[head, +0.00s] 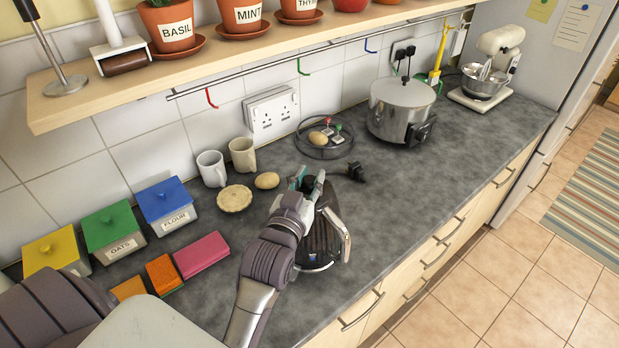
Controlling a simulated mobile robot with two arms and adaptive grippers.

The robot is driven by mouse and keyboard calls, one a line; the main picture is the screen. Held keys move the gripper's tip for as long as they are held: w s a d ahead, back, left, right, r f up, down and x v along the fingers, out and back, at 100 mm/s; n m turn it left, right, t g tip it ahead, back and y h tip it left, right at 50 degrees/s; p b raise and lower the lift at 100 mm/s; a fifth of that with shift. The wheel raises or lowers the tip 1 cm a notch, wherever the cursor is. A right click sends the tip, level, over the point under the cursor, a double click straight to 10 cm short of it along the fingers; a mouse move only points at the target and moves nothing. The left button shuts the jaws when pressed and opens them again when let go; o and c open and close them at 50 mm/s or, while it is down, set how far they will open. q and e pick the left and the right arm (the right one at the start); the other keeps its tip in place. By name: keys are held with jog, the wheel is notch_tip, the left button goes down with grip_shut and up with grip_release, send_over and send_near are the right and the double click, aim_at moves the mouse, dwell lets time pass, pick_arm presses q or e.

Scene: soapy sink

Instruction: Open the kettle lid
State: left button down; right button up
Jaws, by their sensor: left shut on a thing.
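The kettle (322,243) is dark and ribbed with a shiny metal rim and a pale handle on its right side. It stands on the grey worktop near the front edge, in the middle of the head view. My left gripper (309,183) is at the kettle's top, at its far side, and appears shut on the kettle lid. The gripper and wrist cover much of the lid and the kettle's left side, so the grip and whether the lid is raised cannot be seen clearly. My right gripper is not in view.
A black plug (356,171) lies just behind the kettle. The worktop right of the kettle is clear.

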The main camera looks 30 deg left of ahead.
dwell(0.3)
pick_arm(q)
jog(key=shift+s+d+r+m+t+b, duration=0.15)
jog(key=shift+d+r+m+t+b, duration=0.2)
jog(key=shift+m+t+b, duration=0.4)
jog(key=m, duration=0.1)
jog(key=d+m+t+b, duration=0.1)
jog(key=m, duration=0.1)
jog(key=r+m+b, duration=0.1)
jog(key=shift+s+d+r+t+h, duration=0.1)
jog(key=shift+s+d+t+h, duration=0.2)
jog(key=shift+s+t, duration=0.05)
jog(key=shift+s+d+r+m+t+h+b, duration=0.1)
jog(key=shift+d+r+m+t+h+b, duration=0.25)
jog(key=shift+m, duration=0.4)
